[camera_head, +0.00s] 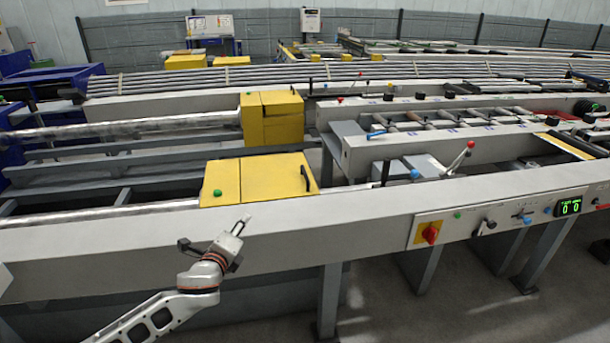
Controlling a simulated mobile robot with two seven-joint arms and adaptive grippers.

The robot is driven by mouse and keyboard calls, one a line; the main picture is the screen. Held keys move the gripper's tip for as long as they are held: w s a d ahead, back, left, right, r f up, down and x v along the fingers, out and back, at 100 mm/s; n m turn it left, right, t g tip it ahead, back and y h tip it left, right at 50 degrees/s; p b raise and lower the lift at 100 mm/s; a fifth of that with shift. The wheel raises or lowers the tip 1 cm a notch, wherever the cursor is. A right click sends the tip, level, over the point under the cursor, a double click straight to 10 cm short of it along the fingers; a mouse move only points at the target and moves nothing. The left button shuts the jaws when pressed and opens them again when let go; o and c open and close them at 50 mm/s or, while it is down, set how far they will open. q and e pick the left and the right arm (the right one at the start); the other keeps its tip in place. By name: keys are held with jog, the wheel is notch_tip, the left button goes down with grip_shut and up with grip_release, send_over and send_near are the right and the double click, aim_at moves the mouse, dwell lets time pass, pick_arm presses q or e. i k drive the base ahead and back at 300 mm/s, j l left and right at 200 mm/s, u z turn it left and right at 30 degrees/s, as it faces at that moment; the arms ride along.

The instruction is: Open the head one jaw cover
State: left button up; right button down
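A yellow jaw cover (270,178) lies flat on the near grey rail, left of centre. It looks closed. A black bar handle (306,178) stands at its right end, and a green button (217,193) sits on the yellow block at its left end. A second, taller yellow box (272,118) stands behind it on the far line. No label shows which one is head one. My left gripper (242,222) is in front of the near cover, below and left of the handle, with nothing visible in it. Its finger opening is hard to make out. My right gripper is out of view.
The long grey front beam (130,252) runs across between my arm and the cover. A control panel with a red knob (431,234) and a green display (569,207) is at right. A red-tipped lever (460,157) stands right of the cover. Floor is clear below right.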

aim_at(267, 178)
jog(key=i+l, duration=0.75)
jog(key=i, duration=0.1)
